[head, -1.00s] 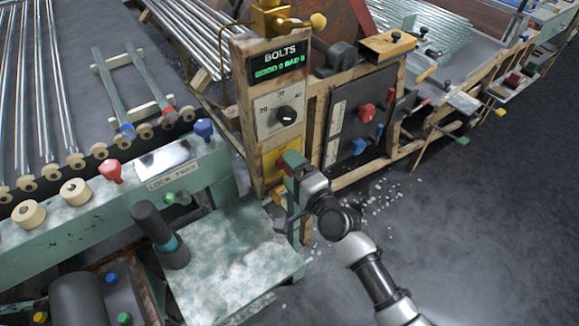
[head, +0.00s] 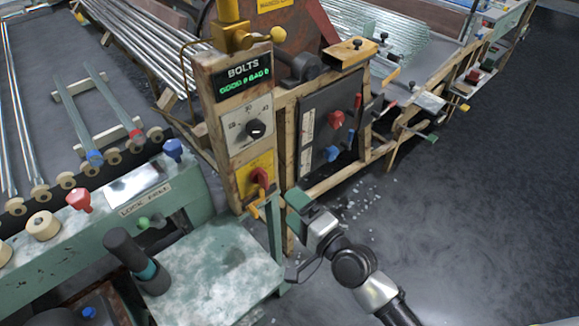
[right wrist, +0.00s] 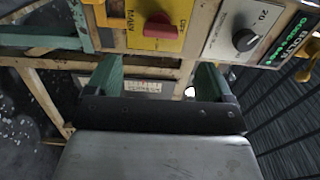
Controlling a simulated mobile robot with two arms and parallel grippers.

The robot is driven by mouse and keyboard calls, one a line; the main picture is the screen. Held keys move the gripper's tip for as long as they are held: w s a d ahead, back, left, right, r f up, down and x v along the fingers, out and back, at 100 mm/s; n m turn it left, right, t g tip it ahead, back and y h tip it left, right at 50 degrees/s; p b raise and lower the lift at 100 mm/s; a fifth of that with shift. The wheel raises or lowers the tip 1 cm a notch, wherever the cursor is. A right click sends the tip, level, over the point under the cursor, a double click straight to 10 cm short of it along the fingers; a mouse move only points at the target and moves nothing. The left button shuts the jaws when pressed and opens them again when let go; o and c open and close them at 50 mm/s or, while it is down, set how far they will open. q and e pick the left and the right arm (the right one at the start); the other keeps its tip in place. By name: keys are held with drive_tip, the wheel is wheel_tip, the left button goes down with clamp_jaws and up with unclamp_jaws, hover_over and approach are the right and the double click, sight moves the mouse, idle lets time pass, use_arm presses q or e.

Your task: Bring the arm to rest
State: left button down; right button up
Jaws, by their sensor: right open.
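My right gripper (head: 298,202) is open and empty, low in front of the wooden post of the BOLTS panel. In the right wrist view its two green fingers (right wrist: 158,78) stand apart with nothing between them. A red rotary switch (head: 260,178) on a yellow plate (head: 245,187) is up and left of it; the switch also shows in the right wrist view (right wrist: 160,27), beyond the fingers and apart from them. My left gripper is not in view.
A dial with a black knob (head: 256,129) sits under the lit BOLTS display (head: 246,81). A dark panel with red and blue knobs (head: 316,130) is to the right. A green table (head: 215,262) is left of my arm. Open floor (head: 480,220) lies to the right.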

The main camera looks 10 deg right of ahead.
drive_tip(key=shift+f, duration=0.1)
drive_tip(key=s+d+f+n+g+h+p, duration=0.1)
drive_tip(key=s+d+f+n+g+h, duration=0.15)
drive_tip(key=f, duration=0.65)
drive_tip(key=s+d+f+n+g+h+p, duration=0.1)
drive_tip(key=s+d+f+h, duration=0.15)
drive_tip(key=f, duration=0.55)
drive_tip(key=s+d+f+n+g+h+p, duration=0.15)
drive_tip(key=d+f, duration=0.25)
drive_tip(key=f, duration=0.5)
drive_tip(key=s+d+f+n+g+h, duration=0.1)
drive_tip(key=s+f, duration=0.4)
drive_tip(key=s, duration=0.5)
drive_tip(key=s+d+f+n+g+h+p, duration=0.1)
drive_tip(key=s+d+f+n+g, duration=0.3)
drive_tip(key=s, duration=0.6)
drive_tip(key=s+d+f+n+g+h, duration=0.2)
drive_tip(key=s+d+f+n+g, duration=0.1)
drive_tip(key=s+f, duration=0.5)
drive_tip(key=s+d, duration=0.1)
drive_tip(key=s, duration=0.2)
drive_tip(key=shift+g, duration=0.3)
drive_tip(key=shift+s, duration=0.1)
